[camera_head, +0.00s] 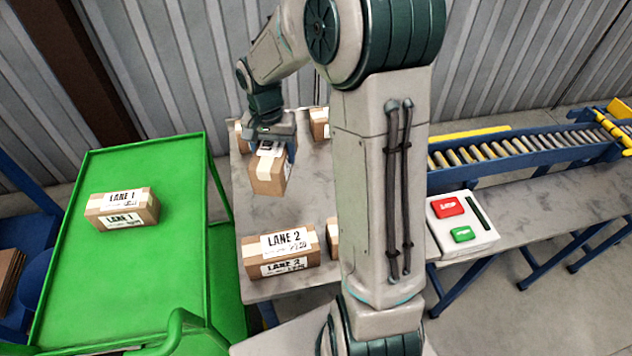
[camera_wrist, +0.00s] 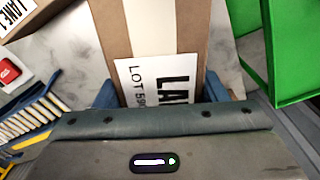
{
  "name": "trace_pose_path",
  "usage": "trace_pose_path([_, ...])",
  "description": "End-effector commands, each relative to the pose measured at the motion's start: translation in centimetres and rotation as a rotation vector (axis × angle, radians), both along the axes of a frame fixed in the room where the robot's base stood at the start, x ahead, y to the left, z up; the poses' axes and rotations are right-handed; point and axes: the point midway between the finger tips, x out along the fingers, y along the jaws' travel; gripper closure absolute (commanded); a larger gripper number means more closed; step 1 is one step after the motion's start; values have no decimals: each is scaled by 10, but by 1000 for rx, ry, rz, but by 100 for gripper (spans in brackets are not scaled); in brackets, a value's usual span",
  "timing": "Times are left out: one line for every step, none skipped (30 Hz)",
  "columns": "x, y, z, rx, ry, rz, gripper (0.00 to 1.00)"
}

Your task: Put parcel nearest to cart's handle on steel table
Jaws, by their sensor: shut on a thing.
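My gripper (camera_head: 272,140) is shut on a brown parcel (camera_head: 267,175) with a pale tape strip and a white label. It holds this parcel over the grey steel table (camera_head: 270,212); I cannot tell whether the parcel's underside touches the table. In the wrist view the held parcel (camera_wrist: 200,30) fills the middle, its label partly hidden by the gripper body. The green cart (camera_head: 165,262) stands at the left, its handle (camera_head: 185,325) at the near end. One parcel marked LANE 1 (camera_head: 122,208) lies on the cart.
A LANE 2 parcel (camera_head: 282,250) sits at the table's near left. Other parcels stand partly hidden behind my arm and at the table's far side (camera_head: 319,124). A control box (camera_head: 463,222) with red and green buttons and a roller conveyor (camera_head: 520,145) are at the right.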

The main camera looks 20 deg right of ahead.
Motion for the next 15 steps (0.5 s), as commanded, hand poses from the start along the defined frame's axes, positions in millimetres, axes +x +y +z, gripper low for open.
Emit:
trace_pose_path([-16, -1, -7, -5, -4, -67, 68])
trace_pose_path([-24, -2, -9, -4, -6, -110, 68])
trace_pose_path([-35, -3, -12, -2, -8, -165, 68])
trace_pose_path([-42, -4, -14, 0, -12, -202, 68])
trace_pose_path([-48, -6, -16, 3, -14, -239, 68])
trace_pose_path([-56, -7, -17, 6, -17, -281, 68])
trace_pose_path([-61, -7, -19, 9, -19, -308, 68])
trace_pose_path([-65, -8, -19, 12, -22, -333, 68])
trace_pose_path([-69, -8, -20, 15, -22, -357, 68])
trace_pose_path([-71, -9, -21, 17, -23, -372, 68])
trace_pose_path([-71, -9, -22, 18, -24, -383, 68])
trace_pose_path([-70, -9, -23, 20, -25, -391, 68])
trace_pose_path([-68, -8, -24, 21, -24, -395, 68])
trace_pose_path([-66, -8, -26, 21, -24, -397, 68])
trace_pose_path([-61, -7, -29, 20, -21, -398, 68])
